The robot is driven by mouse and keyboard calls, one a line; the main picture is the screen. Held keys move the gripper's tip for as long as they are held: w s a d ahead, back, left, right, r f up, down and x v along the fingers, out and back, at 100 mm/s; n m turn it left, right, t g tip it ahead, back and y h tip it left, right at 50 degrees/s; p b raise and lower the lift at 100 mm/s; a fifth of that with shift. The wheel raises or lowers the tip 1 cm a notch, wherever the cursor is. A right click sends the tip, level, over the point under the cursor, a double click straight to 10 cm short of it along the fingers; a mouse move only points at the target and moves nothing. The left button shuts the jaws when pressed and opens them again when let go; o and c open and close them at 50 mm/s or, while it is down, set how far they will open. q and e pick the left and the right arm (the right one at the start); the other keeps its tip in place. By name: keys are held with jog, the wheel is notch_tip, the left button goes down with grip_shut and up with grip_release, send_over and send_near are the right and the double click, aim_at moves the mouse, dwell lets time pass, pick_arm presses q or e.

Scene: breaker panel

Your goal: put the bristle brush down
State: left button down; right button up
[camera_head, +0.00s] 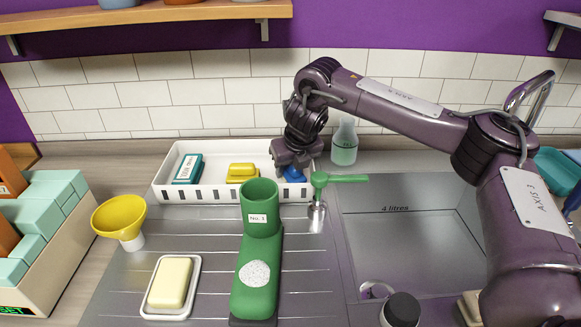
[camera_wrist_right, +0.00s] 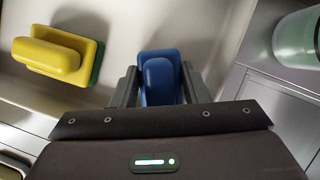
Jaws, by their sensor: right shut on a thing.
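The bristle brush (camera_head: 293,175) shows as a blue handle at the right end of the white bin (camera_head: 215,196). My right gripper (camera_head: 296,160) points down over that end and is shut on the brush. In the right wrist view the blue brush (camera_wrist_right: 160,78) sits between the two dark fingers (camera_wrist_right: 160,88), with the pale bin floor around it. Its bristles are hidden, and I cannot tell whether it touches the floor. My left gripper is not in view.
A yellow scrubber (camera_head: 243,172) and a teal box (camera_head: 187,168) are also in the bin. A bottle (camera_head: 344,143) is behind right, beside the sink (camera_head: 410,235).

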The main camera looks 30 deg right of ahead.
aim_at(299, 180)
jog(key=o, duration=0.5)
jog(key=shift+f, duration=0.15)
jog(key=o, duration=0.5)
jog(key=shift+s+r, duration=0.1)
jog(key=shift+r, duration=0.45)
jog(key=p+v, duration=0.2)
jog(key=v, duration=0.8)
jog(key=shift+r+p, duration=0.1)
jog(key=shift+p, duration=0.25)
jog(key=shift+s+r, duration=0.25)
jog(key=shift+r, duration=0.2)
jog(key=shift+f, duration=0.1)
